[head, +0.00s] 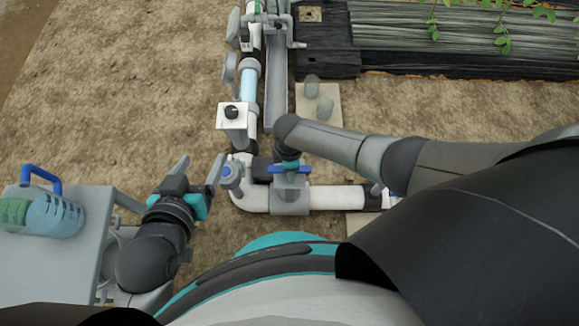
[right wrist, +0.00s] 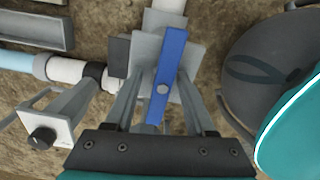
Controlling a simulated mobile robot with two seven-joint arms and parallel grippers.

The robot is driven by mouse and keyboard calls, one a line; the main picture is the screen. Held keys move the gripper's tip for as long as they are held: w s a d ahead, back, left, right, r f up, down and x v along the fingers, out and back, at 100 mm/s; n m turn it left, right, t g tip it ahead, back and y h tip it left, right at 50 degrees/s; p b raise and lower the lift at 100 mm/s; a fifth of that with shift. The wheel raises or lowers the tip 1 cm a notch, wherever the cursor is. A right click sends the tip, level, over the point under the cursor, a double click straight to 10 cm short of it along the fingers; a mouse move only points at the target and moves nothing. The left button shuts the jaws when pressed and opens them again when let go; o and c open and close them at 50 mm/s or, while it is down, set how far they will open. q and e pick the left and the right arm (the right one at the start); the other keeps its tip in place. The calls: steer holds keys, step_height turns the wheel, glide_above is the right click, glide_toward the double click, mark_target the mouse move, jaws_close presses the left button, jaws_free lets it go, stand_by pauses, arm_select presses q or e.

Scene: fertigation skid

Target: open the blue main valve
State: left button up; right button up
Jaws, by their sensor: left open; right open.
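The blue main valve's lever (right wrist: 172,65) runs nearly lengthwise through the right wrist view, slightly tilted, over a grey plate. In the head view a bit of the blue lever (head: 290,169) shows on the white pipe, partly covered by my right wrist. My right gripper (right wrist: 160,105) is open, with its fingers on either side of the lever's near part; I cannot tell whether they touch it. In the head view its fingers are mostly hidden. My left gripper (head: 199,172) is open and empty, left of the pipe elbow and close to a round blue-and-grey fitting (head: 231,176).
A grey table (head: 92,250) at the left carries a blue-handled clear jug (head: 55,217). A white box with a black knob (head: 234,115) sits on the upright pipe run. Two small jars (head: 312,86) stand on a pale slab. Bare ground lies at upper left.

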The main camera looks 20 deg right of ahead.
step_height(320, 180, up, 10)
steer(key=p, duration=1)
steer(key=shift+s, duration=0.15)
steer(key=shift+f, duration=0.1)
